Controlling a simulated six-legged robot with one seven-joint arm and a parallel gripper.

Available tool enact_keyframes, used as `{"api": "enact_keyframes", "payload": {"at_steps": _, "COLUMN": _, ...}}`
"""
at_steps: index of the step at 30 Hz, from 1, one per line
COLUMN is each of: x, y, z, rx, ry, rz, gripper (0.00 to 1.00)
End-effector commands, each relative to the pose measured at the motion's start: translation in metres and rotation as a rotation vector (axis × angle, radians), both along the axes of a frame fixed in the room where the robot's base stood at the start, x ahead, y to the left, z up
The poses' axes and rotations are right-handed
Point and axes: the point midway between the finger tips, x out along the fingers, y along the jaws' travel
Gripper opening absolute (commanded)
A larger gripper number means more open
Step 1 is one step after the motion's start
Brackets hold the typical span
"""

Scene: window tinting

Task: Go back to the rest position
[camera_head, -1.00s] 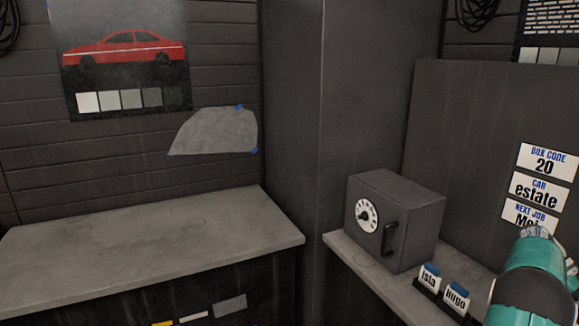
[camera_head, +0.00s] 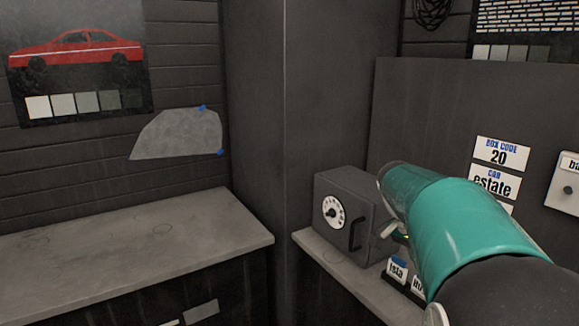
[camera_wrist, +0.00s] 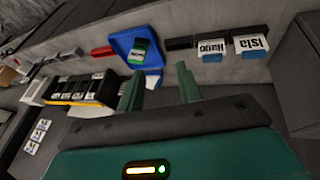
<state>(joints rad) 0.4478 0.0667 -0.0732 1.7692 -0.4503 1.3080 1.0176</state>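My gripper shows in the wrist view (camera_wrist: 158,84) with its two green fingers apart and nothing held between them. Beyond the fingers are a blue tray (camera_wrist: 121,42) with a green and white item in it, and the name cards "Hugo" (camera_wrist: 211,49) and "Isla" (camera_wrist: 250,43). In the head view my teal arm reaches in from the lower right. It covers part of the wall cards and the name cards, and mostly hides the gripper near the grey safe (camera_head: 333,178).
The safe, with a dial and handle, stands on a narrow grey ledge (camera_head: 325,257). A bare grey worktop (camera_head: 130,252) lies at left. In the wrist view, a black rack with yellow trim (camera_wrist: 62,102) stands at left.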

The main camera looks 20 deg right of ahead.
Motion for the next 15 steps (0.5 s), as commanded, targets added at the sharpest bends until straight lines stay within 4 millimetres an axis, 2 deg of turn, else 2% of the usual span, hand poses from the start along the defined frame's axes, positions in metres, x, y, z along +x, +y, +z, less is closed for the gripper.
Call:
{"api": "enact_keyframes", "payload": {"at_steps": 1, "x": -0.001, "y": 0.026, "z": 0.005, "rx": 0.024, "ry": -0.022, "rz": 0.096, "gripper": 0.35}}
{"api": "enact_keyframes", "payload": {"at_steps": 6, "x": -0.009, "y": 0.106, "z": 0.007, "rx": 0.099, "ry": -0.085, "rz": 0.437, "gripper": 0.35}}
{"api": "enact_keyframes", "payload": {"at_steps": 11, "x": -0.027, "y": 0.177, "z": 0.003, "rx": 0.137, "ry": -0.143, "rz": 0.757, "gripper": 0.35}}
{"api": "enact_keyframes", "payload": {"at_steps": 15, "x": -0.050, "y": 0.232, "z": -0.006, "rx": 0.147, "ry": -0.196, "rz": 1.033, "gripper": 0.35}}
